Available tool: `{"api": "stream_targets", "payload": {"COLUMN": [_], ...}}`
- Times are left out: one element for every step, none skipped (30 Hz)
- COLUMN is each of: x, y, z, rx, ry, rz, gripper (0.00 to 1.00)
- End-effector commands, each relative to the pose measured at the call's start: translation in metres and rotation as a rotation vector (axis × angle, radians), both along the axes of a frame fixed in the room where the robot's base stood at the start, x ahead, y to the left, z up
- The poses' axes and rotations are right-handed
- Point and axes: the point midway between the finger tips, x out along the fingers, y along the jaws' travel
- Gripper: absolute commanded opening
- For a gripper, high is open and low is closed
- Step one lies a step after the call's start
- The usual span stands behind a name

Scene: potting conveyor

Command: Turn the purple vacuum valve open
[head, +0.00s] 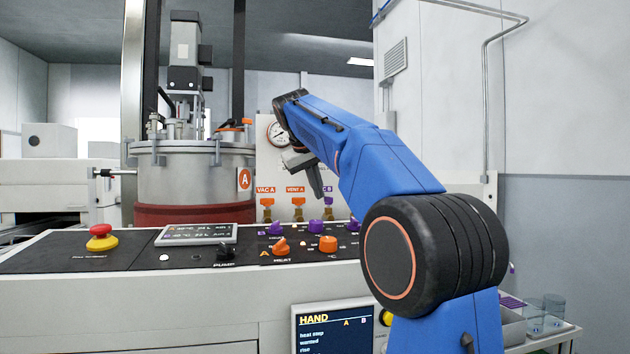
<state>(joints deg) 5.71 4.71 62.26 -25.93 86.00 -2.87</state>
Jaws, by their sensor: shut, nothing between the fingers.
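The purple vacuum valve (328,201) is at the right end of a row of small valves on the pale back panel, under a purple label (328,187) that is partly covered by my gripper. Only "C B" of the label shows. My gripper (319,193) is grey, points down and appears just left of the purple valve. Its fingers are shut and empty. I cannot tell whether it touches the valve or is in front of it. The valve is small, and the angle of its handle is hard to make out.
Orange valves VAC A (267,203) and VENT A (298,203) are to the left. A pressure gauge (279,134) is above. A steel vessel (195,175) stands further left. The console (130,250) in front carries a red stop button (101,230), purple knobs (277,228) and orange knobs (328,243).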

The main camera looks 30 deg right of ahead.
Motion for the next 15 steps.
{"api": "stream_targets", "payload": {"x": [0.001, 0.0017, 0.0024, 0.0028, 0.0032, 0.0035, 0.0036, 0.0038, 0.0038, 0.0038, 0.0038, 0.0038, 0.0038, 0.0038, 0.0038], "y": [-0.002, -0.0028, -0.0036, -0.004, -0.0044, -0.0047, -0.0048, -0.0049, -0.0049, -0.0049, -0.0049, -0.0049, -0.0049, -0.0049, -0.0049], "z": [-0.0034, -0.0048, -0.0061, -0.007, -0.0076, -0.008, -0.0084, -0.0084, -0.0085, -0.0085, -0.0084, -0.0084, -0.0084, -0.0084, -0.0085], "rx": [0.0, 0.0, 0.0, 0.0, 0.0, 0.0, 0.0, 0.0, 0.0, 0.0, 0.0, 0.0, 0.0, 0.0, 0.001], "ry": [0.001, 0.001, 0.001, 0.001, 0.0, 0.0, 0.0, 0.0, 0.0, 0.0, 0.0, 0.0, 0.0, 0.0, 0.0], "rz": [0.0, 0.0, 0.0, 0.0, 0.0, 0.0, 0.0, 0.0, 0.0, 0.0, 0.0, 0.0, 0.0, 0.0, -0.001], "gripper": [0.0, 0.0, 0.0, 0.0, 0.0, 0.0, 0.0, 0.0, 0.0, 0.0, 0.0, 0.0, 0.0, 0.0, 0.0]}}
